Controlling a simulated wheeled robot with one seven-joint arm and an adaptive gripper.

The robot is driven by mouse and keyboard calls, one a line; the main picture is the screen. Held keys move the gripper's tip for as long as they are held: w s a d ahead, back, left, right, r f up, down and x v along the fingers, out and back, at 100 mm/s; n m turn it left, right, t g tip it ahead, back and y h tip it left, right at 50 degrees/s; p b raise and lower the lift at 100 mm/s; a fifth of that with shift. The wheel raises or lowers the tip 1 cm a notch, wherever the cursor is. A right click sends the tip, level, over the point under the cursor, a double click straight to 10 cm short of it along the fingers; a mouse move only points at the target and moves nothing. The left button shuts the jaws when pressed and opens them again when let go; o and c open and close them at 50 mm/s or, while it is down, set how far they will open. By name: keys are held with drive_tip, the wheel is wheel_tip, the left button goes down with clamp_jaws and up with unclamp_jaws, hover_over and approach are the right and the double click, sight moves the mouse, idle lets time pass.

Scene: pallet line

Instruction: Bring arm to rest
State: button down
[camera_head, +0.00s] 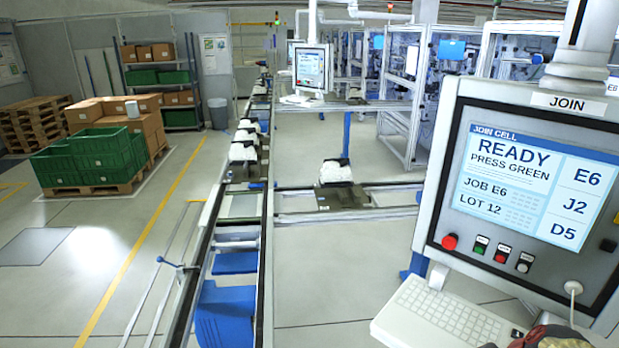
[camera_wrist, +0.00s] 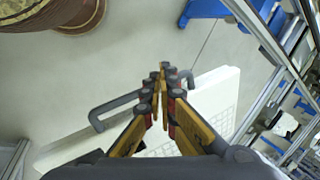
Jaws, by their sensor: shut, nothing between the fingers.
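My gripper (camera_wrist: 163,78) shows in the wrist view with its yellow and dark fingers drawn together at the tips, shut and empty. It is over the white keyboard (camera_wrist: 218,100) and its shelf, whose grey handle runs beside the fingers. Whether the fingers touch the shelf cannot be told. In the head view, the same keyboard (camera_head: 445,312) sits below the JOIN control panel (camera_head: 440,205) at the right. A dark and reddish part shows at the bottom right edge there, and the rest of my arm is out of view.
The panel screen (camera_head: 535,185) reads READY, PRESS GREEN, above a red knob and several buttons. A conveyor (camera_head: 268,225) runs along the middle, with white-filled trays. Green crates (camera_head: 95,155) stand on a pallet at left. A brown round object (camera_wrist: 60,15) lies at the wrist view's top left.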

drive_tip(key=s+a+f+n+t+h+b, duration=0.1)
drive_tip(key=s+a+f+n+b, duration=0.3)
drive_tip(key=a+n+b, duration=0.4)
drive_tip(key=f+n+h+b, duration=0.1)
drive_tip(key=n+b, duration=0.2)
drive_tip(key=b, duration=0.2)
drive_tip(key=shift+a+f+t+h+b, duration=0.15)
drive_tip(key=shift+a+t+h+b, duration=0.15)
drive_tip(key=shift+t+b, duration=0.1)
